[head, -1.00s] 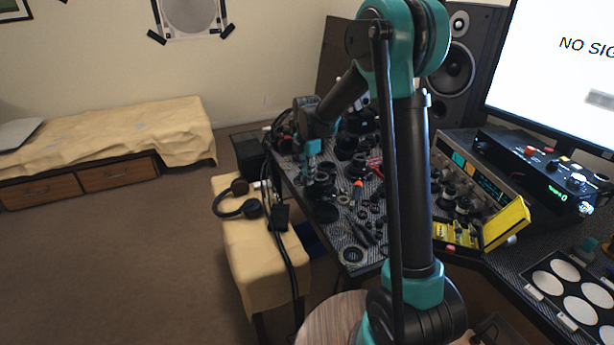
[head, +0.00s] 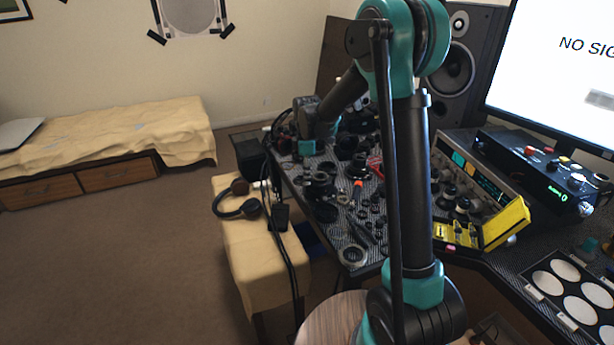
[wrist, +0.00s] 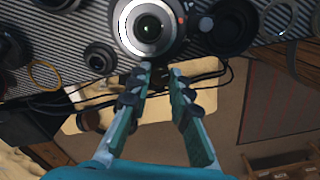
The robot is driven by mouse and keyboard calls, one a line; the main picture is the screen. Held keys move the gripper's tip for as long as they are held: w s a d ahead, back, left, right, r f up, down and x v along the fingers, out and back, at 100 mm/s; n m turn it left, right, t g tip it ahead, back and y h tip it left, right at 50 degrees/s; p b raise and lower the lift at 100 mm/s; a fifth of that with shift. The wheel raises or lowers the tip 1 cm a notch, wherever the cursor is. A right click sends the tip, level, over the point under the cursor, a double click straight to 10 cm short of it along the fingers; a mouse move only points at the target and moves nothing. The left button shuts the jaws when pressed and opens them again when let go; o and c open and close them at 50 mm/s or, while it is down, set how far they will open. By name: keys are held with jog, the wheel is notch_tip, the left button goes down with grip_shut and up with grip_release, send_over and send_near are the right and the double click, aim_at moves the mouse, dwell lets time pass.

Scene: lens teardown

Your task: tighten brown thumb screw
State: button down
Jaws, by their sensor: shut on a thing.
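My gripper (wrist: 162,68) reaches up the wrist view with its two teal fingers close together and a narrow gap at the tips. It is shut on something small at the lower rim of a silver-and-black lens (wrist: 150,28). I cannot make out a brown thumb screw; what lies between the tips is too small to tell. In the head view my gripper (head: 307,147) is over the far left part of the cluttered bench, and its fingertips are not clear there.
The bench (head: 343,222) is crowded with dark lens parts and rings. A ring (head: 352,255) lies near its front corner. Headphones (head: 238,205) and cables lie on a cloth-covered bench (head: 248,258) to the left. A yellow case (head: 505,222) stands right. The carpet is clear.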

jog(key=shift+m, duration=1.1)
jog(key=c, duration=1.4)
grip_release()
jog(key=shift+o, duration=0.2)
notch_tip(320, 180, up, 12)
